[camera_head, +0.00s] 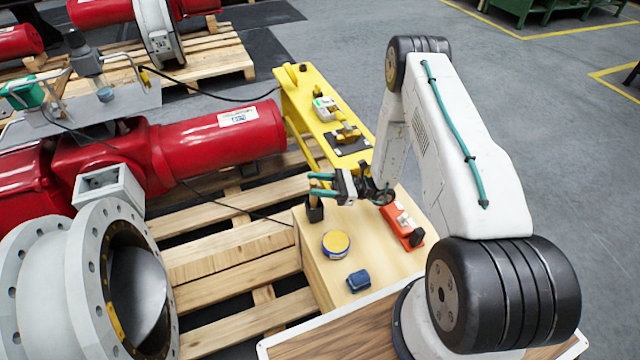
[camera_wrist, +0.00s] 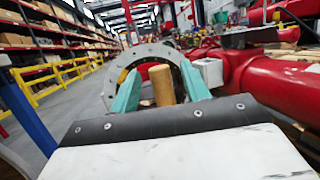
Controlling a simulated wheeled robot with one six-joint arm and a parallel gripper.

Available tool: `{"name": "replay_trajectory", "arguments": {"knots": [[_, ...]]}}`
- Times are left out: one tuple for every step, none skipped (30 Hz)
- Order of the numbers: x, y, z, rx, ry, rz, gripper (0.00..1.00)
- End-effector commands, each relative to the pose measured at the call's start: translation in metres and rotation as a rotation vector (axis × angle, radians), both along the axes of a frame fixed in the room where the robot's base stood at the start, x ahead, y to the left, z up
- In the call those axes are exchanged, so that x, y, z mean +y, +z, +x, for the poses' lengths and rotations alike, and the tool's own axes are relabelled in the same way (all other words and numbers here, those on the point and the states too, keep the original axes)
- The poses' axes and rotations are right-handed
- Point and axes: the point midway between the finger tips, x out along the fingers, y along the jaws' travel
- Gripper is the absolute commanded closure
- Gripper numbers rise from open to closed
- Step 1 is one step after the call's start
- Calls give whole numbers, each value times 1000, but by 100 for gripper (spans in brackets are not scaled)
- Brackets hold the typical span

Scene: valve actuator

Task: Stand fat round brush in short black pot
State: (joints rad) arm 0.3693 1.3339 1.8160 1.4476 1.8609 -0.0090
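The short black pot (camera_head: 315,213) stands near the left edge of the light wooden box top, below my gripper. The round brush shows as a wooden handle (camera_wrist: 161,86) upright between my fingers in the wrist view. In the head view it appears to stand in the pot, partly covered by the fingers; its lower end is hidden. My gripper (camera_head: 322,184) has teal fingers, one on each side of the handle. In the wrist view gaps show between the handle and both fingers, so the gripper looks open around it.
A round blue tin with a yellow top (camera_head: 336,243), a small blue block (camera_head: 358,281) and an orange-red tool (camera_head: 401,224) lie on the box top (camera_head: 318,268). A yellow bench (camera_head: 300,90) stands behind. Red actuators (camera_head: 215,140) and a grey flanged valve (camera_head: 55,260) are left.

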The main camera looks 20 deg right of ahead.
Motion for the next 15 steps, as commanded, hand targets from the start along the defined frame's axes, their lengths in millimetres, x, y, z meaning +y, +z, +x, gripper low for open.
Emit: {"name": "replay_trajectory", "arguments": {"knots": [[0,0,0,0,0,0,53],[0,0,0,0,0,0,53],[-1,0,0,0,0,0,53],[-2,-1,0,0,-1,0,53],[-4,-1,-1,1,-2,0,53],[-8,-3,-2,0,-3,0,53],[-12,-4,-2,0,-4,0,53],[-16,-5,-3,0,-4,0,53],[-23,-7,-5,0,-4,0,53],[-28,-9,-6,0,-5,0,53],[-33,-10,-8,0,-4,0,53],[-40,-12,-9,0,-5,0,53],[-44,-14,-10,0,-5,0,53],[-49,-15,-12,0,-4,0,53],[-55,-17,-13,0,-4,0,53]]}}
